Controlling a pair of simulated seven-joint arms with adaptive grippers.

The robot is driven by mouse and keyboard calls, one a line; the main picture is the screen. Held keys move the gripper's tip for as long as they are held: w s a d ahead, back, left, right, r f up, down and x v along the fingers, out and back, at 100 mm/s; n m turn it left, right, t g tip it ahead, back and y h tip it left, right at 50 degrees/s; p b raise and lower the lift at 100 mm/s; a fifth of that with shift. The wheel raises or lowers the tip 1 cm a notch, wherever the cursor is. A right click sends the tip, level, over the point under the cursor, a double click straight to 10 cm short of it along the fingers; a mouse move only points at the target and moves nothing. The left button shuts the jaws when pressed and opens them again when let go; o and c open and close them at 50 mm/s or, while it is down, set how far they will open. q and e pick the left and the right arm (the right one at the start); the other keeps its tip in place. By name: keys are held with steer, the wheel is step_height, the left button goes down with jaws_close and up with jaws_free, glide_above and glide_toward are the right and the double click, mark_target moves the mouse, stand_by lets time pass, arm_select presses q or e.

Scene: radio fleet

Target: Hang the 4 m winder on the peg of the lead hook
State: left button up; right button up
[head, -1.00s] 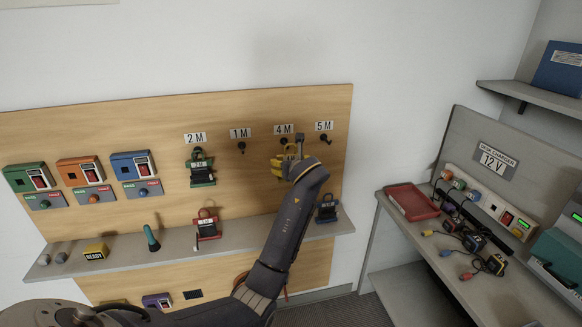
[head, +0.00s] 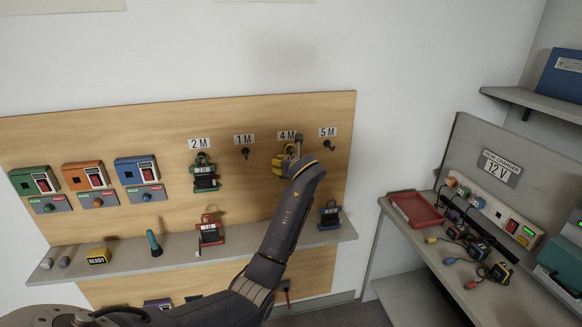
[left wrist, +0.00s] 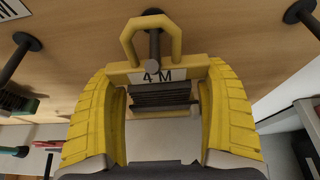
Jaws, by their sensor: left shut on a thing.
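The 4 m winder, a yellow frame with black lead and a "4 M" label (left wrist: 158,92), is between the yellow ribbed fingers of my left gripper (left wrist: 160,115). The gripper is shut on it. In the head view, the left gripper (head: 284,163) is just below the 4 M sign, and the wrist hides most of the winder. In the left wrist view, the 4 M peg (left wrist: 153,45) shows inside the winder's top loop. Its tip overlaps the winder's upper bar, so it appears to pass through the loop. Whether the loop rests on it I cannot tell. My right gripper is not in view.
The 2 M peg holds a green winder (head: 204,176). The 1 M peg (head: 245,153) and 5 M peg (head: 329,146) are bare. A red winder (head: 211,228) and a blue-grey winder (head: 329,214) stand on the shelf (head: 183,242) below. A charger bench is at right.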

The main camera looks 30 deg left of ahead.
arm_select(q)
steer(key=shift+w+a+f, duration=0.1)
steer(key=shift+w+a, duration=0.2)
steer(key=shift+w+a+f, duration=0.35)
steer(key=shift+w+f, duration=0.05)
steer(key=shift+f, duration=0.3)
steer(key=shift+f, duration=0.15)
steer(key=o, duration=1.3)
